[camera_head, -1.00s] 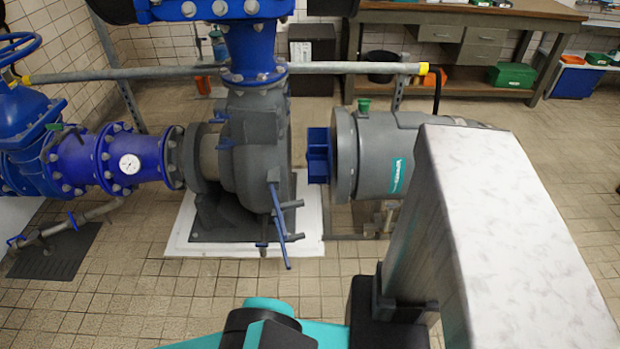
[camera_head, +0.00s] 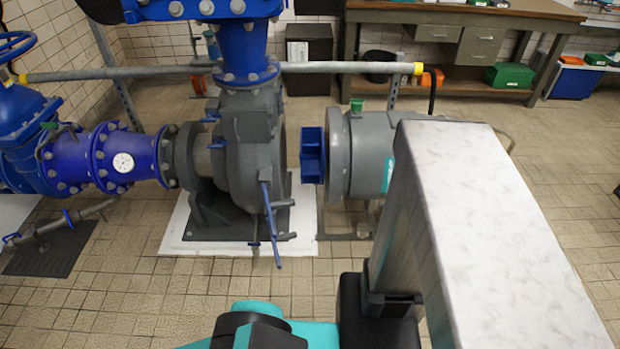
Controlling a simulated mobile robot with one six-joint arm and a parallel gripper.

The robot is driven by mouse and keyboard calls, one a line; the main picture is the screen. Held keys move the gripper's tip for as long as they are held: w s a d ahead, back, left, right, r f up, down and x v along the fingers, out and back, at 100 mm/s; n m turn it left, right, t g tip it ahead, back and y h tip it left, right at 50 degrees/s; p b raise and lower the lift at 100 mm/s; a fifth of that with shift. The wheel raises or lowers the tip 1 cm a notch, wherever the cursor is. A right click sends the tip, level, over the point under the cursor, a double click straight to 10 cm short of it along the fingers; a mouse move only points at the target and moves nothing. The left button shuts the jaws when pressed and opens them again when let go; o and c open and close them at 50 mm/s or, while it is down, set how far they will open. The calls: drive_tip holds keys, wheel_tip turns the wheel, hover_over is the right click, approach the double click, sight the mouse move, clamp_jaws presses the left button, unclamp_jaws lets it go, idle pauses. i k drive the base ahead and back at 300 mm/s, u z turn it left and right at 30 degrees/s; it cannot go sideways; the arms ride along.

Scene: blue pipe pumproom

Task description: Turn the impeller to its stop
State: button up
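The blue impeller (camera_head: 312,156) sits at the left end of the grey motor unit (camera_head: 362,155), facing the open side of the grey pump casing (camera_head: 247,160). A gap separates the impeller from the casing. My gripper is outside the picture; only teal, black and marbled-grey parts of my own body show at the bottom and lower right. They cover part of the motor unit's right side. I see nothing touching the impeller.
Blue-handled levers (camera_head: 270,225) stick out of the casing's front. A grey horizontal pipe (camera_head: 330,68) crosses behind. A workbench (camera_head: 450,50) stands at the back. Tiled floor (camera_head: 220,280) in front is clear.

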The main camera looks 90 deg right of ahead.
sight(312, 155)
drive_tip(key=u, duration=0.3)
drive_tip(key=k, duration=0.55)
drive_tip(key=z, duration=1.8)
drive_tip(key=i, duration=0.5)
drive_tip(key=z, duration=0.4)
